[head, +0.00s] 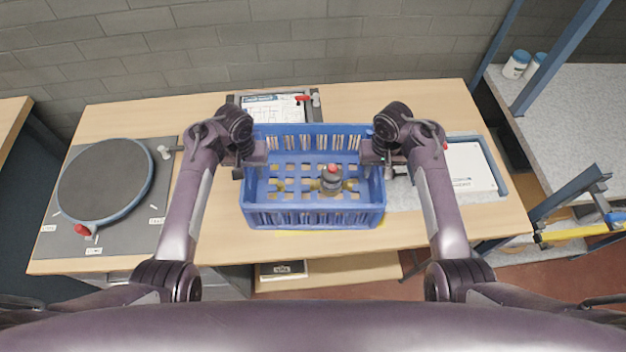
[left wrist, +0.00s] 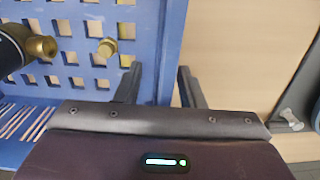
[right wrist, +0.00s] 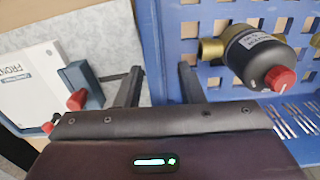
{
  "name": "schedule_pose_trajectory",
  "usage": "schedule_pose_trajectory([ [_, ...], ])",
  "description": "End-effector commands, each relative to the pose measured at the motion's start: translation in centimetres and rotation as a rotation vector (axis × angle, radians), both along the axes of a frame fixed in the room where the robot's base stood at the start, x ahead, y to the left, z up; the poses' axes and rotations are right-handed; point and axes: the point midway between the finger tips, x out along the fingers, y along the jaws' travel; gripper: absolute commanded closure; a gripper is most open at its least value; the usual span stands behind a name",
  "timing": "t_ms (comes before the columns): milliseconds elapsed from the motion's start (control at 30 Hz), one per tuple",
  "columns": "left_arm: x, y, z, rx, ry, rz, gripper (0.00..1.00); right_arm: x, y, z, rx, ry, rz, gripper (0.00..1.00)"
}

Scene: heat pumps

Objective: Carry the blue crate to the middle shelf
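The blue crate (head: 313,218) stands on the wooden workbench in front of me. In it lie a dark cylinder with a red cap (head: 331,178) and brass fittings. My left gripper (head: 262,158) is at the crate's left wall; in the left wrist view its fingers (left wrist: 160,85) stand apart, on either side of the wall. My right gripper (head: 371,158) is at the right wall; in the right wrist view its fingers (right wrist: 158,85) also stand apart around the wall. A grey shelf surface (head: 575,110) with blue posts is at the right; I cannot tell its level.
A round turntable (head: 105,182) is on the bench's left. A clipboard (head: 273,108) lies behind the crate. A white booklet in a blue-edged holder (head: 470,167) lies to the right. White tubs (head: 516,64) stand on the grey surface. Blue posts (head: 560,60) edge the shelving.

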Motion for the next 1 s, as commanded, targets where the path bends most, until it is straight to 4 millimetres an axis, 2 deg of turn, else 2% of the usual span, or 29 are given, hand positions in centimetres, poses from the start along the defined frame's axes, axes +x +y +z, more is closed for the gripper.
schedule_pose_trajectory([
  [233, 0.02, 0.02, -0.05, 0.0, 0.0, 0.0, 0.64, 0.01, -0.02, -0.05, 0.0, 0.0, 0.0, 0.65],
  [500, 0.02, 0.02, -0.03, 0.0, 0.0, 0.0, 0.98, 0.0, -0.02, -0.04, 0.0, 0.0, 0.0, 0.99],
  [533, 0.02, 0.02, -0.02, 0.0, 0.0, 0.0, 1.0, 0.0, -0.02, -0.04, -0.001, 0.0, 0.0, 1.0],
  [1000, 0.02, 0.03, -0.01, 0.001, 0.0, 0.0, 1.0, -0.02, -0.03, -0.03, -0.002, 0.001, 0.001, 1.0],
])
